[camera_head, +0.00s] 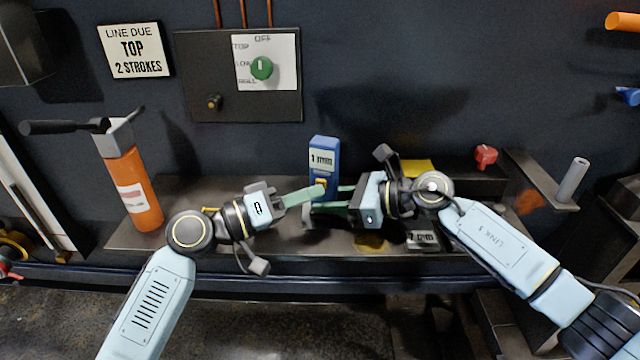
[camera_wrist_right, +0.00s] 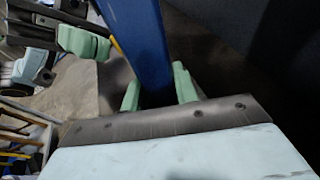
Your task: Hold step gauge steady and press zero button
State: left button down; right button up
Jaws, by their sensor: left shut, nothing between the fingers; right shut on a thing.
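The step gauge (camera_head: 323,147) is a blue upright block with a "1 mm" label, standing on the grey shelf in the head view. A small yellow spot, likely the zero button (camera_head: 320,184), shows on its front. My right gripper (camera_head: 325,199) is shut on the gauge's lower part from the right. In the right wrist view the blue gauge (camera_wrist_right: 140,40) stands between the green fingers. My left gripper (camera_head: 318,191) is shut and empty, its fingertips at the gauge's front beside the yellow spot. Whether they touch it I cannot tell. The gauge's lower front is partly hidden by the fingers.
The shelf (camera_head: 180,235) carries an orange cylinder with a black-handled lever (camera_head: 135,185) at left. A "2 mm" block (camera_head: 422,240) and a yellow block (camera_head: 415,168) are near my right wrist. A red knob (camera_head: 485,155) is farther right. A dial panel (camera_head: 240,75) hangs behind.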

pick_arm(q)
jog(key=shift+w+d, duration=0.15)
jog(key=shift+w, duration=0.3)
pick_arm(e)
jog(key=shift+f, duration=0.1)
dwell(0.6)
pick_arm(q)
jog(key=shift+s, duration=0.1)
jog(key=shift+s+a, duration=0.25)
jog(key=shift+s, duration=0.5)
jog(key=s, duration=0.1)
jog(key=s+a, duration=0.1)
jog(key=s, duration=0.2)
jog(key=shift+s+a, duration=0.25)
jog(key=shift+s, duration=0.15)
dwell(1.4)
pick_arm(e)
jog(key=o, duration=0.8)
